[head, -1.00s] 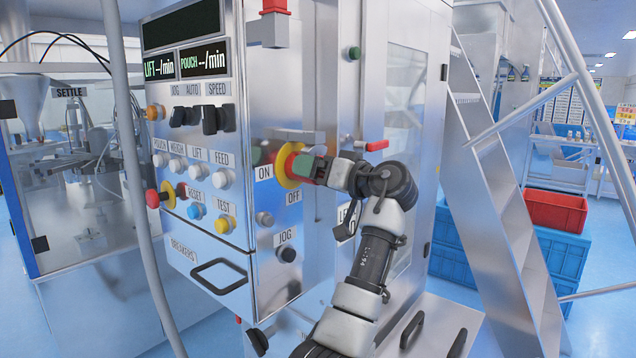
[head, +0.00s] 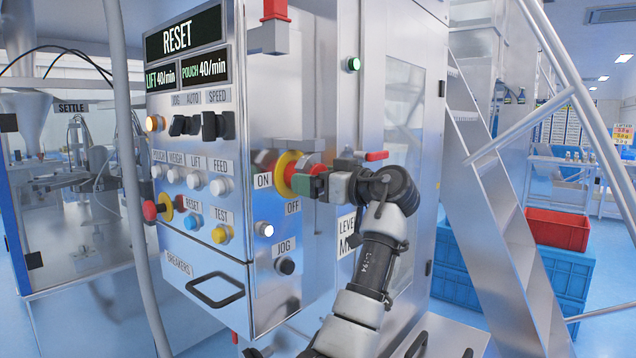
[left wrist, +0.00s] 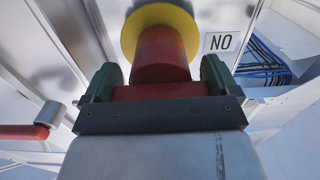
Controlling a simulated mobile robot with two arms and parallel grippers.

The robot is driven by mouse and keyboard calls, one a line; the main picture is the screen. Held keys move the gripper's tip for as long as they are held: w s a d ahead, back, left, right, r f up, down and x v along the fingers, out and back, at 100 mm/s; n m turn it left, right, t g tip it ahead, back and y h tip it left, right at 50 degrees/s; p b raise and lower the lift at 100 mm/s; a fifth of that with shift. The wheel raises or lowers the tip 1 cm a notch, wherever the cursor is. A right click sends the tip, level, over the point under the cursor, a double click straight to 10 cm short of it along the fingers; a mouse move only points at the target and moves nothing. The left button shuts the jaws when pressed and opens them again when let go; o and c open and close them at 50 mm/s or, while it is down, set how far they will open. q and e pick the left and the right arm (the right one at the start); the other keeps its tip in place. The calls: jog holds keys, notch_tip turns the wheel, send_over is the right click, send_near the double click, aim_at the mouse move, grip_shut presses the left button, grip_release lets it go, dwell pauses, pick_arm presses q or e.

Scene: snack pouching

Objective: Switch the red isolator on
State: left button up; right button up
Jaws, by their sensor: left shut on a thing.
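The red isolator (head: 296,172) sits on a yellow round plate on the side of the control cabinet. The ON label (head: 262,180) is to its left and the OFF label (head: 293,208) is below it. My left gripper (head: 312,185) is at the isolator, its green-padded fingers at the red handle. In the left wrist view the gripper (left wrist: 158,88) is shut on the isolator's red handle bar (left wrist: 160,91), one pad at each end. The red hub (left wrist: 162,52) and yellow plate show beyond, with the ON label upside down. My right gripper is not in view.
The display (head: 178,36) reads RESET, with 40/min below. A red lever (head: 377,156) is close to my wrist. A metal stair (head: 500,200) and blue crates (head: 565,270) stand right.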

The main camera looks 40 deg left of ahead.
pick_arm(q)
jog(key=o, duration=0.6)
jog(key=shift+o, duration=0.2)
jog(key=shift+d, duration=0.15)
jog(key=shift+d, duration=0.35)
jog(key=d+b, duration=0.2)
jog(key=d, duration=0.8)
jog(key=shift+s, duration=0.4)
jog(key=shift+a, duration=0.1)
